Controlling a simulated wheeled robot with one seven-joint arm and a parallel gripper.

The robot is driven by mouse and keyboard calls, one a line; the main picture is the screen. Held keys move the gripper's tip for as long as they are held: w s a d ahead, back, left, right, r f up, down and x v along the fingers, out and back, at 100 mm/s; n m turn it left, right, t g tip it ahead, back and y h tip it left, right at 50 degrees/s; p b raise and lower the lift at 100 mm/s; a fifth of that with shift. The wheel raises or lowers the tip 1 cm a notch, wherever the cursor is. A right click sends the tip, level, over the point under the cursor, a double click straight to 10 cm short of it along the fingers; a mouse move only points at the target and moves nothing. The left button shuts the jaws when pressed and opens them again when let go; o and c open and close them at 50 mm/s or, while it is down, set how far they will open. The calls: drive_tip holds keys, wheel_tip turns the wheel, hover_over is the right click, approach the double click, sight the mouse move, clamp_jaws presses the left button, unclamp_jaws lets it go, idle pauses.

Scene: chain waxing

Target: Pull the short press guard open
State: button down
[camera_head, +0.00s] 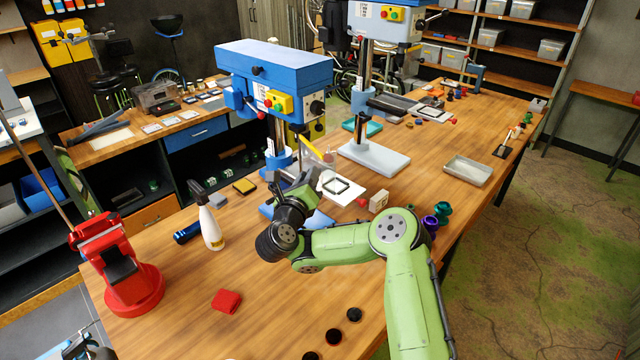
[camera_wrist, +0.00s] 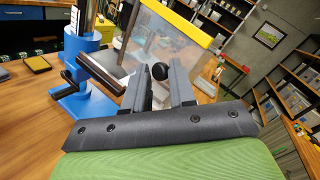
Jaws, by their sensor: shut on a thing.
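The short press (camera_head: 275,75) is the nearer blue drill press on the wooden bench. Its guard (camera_head: 314,148) is a clear panel with a yellow edge, low at the front right of the press. In the wrist view the guard (camera_wrist: 190,45) fills the upper middle, tilted, with a black round knob (camera_wrist: 160,71) on it. My gripper (camera_wrist: 160,80) has its two dark fingers either side of the knob and is shut on it. In the head view my gripper (camera_head: 305,182) is at the guard's lower end, its fingertips partly hidden by my wrist.
A white spray bottle (camera_head: 210,228) and a red stand (camera_head: 120,270) are at left. A taller press (camera_head: 386,22) stands behind. A white card (camera_head: 345,188) and a small beige block (camera_head: 378,201) lie right of my gripper.

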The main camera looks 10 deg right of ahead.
drive_tip(key=shift+w+a+r, duration=0.1)
drive_tip(key=shift+a+r, duration=0.25)
drive_tip(key=shift+r, duration=0.05)
drive_tip(key=c, duration=1.4)
unclamp_jaws()
drive_tip(key=o, duration=0.3)
drive_tip(key=shift+w+f, duration=0.1)
drive_tip(key=shift+w, duration=0.2)
drive_tip(key=shift+o, duration=0.6)
drive_tip(key=shift+w+a+f, duration=0.2)
drive_tip(key=shift+w+f, duration=0.05)
drive_tip(key=shift+w, duration=0.15)
drive_tip(key=shift+s+d+f, duration=0.1)
drive_tip(key=shift+d+f, duration=0.05)
drive_tip(key=shift+f, duration=0.1)
drive_tip(key=shift+s+f, duration=0.1)
drive_tip(key=shift+f, duration=0.05)
